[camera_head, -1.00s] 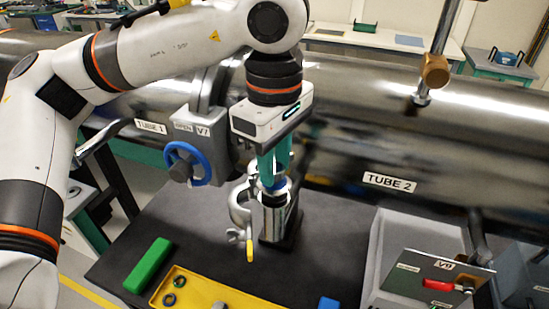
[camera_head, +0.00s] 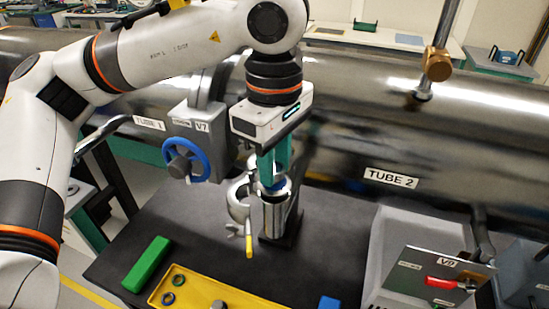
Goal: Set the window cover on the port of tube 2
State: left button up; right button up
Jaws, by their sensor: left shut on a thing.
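My left gripper (camera_head: 272,174) points straight down, its teal fingers shut on a small blue piece (camera_head: 271,185). That piece appears to be the window cover; the fingers hide most of it. It is at the mouth of an upright metal cylinder, the port (camera_head: 274,217), on the dark bench in front of tube 2 (camera_head: 345,125). I cannot tell whether it touches the rim or sits just inside. A metal clamp (camera_head: 240,207) with a yellow-tipped handle is beside the port's left side. The right gripper is not in view.
A yellow tray (camera_head: 193,294) with rings and a green block (camera_head: 147,264) lie on the bench at front left. A blue block (camera_head: 328,303) is at the front edge. A grey box with a red-handled panel (camera_head: 440,275) stands right. A blue-wheeled valve (camera_head: 187,160) is left.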

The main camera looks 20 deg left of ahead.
pick_arm(q)
jog(key=o, duration=1.1)
notch_tip(320, 180, up, 12)
jog(key=shift+b, duration=0.45)
